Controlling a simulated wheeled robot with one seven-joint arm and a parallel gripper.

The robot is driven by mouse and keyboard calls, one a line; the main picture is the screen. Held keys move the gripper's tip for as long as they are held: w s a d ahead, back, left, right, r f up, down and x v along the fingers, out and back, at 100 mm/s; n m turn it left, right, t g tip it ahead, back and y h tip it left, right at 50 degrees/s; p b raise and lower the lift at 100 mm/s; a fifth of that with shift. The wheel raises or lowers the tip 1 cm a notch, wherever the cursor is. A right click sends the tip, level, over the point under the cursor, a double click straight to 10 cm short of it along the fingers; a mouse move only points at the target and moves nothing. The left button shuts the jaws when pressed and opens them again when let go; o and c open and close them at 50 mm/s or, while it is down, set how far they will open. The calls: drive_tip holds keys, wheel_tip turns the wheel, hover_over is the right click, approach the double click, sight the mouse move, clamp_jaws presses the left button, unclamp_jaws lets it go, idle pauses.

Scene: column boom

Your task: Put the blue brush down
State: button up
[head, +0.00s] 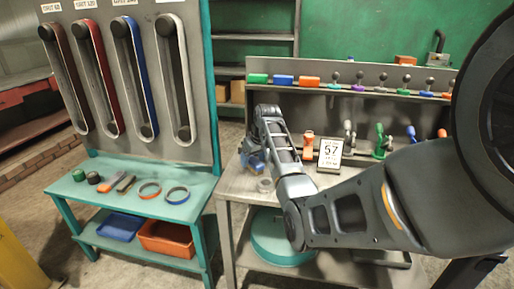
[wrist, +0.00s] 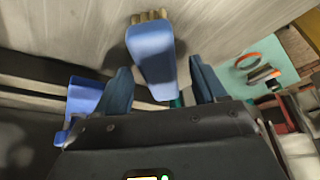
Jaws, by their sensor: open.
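The blue brush (wrist: 152,58) shows in the wrist view, its bristle end pointing away from me toward the grey bench top (wrist: 70,22). My gripper (wrist: 163,82) is open, with one blue finger on each side of the brush and a gap visible at both sides. A shadow lies on the bench beside the brush; I cannot tell whether the brush touches the surface. In the head view my forearm reaches over the left end of the grey bench (head: 236,184). Small blue parts show there beside my arm, but I cannot tell brush from fingers.
Another blue piece (wrist: 84,97) is left of my gripper in the wrist view. On the grey bench stand a "57" sign (head: 330,152), an orange item (head: 308,146) and a green clamp (head: 380,141). A teal bench (head: 135,205) with rings stands left, under a belt rack.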

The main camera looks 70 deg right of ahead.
drive_tip(key=v, duration=1)
drive_tip(key=shift+r, duration=0.15)
drive_tip(key=shift+s, duration=0.1)
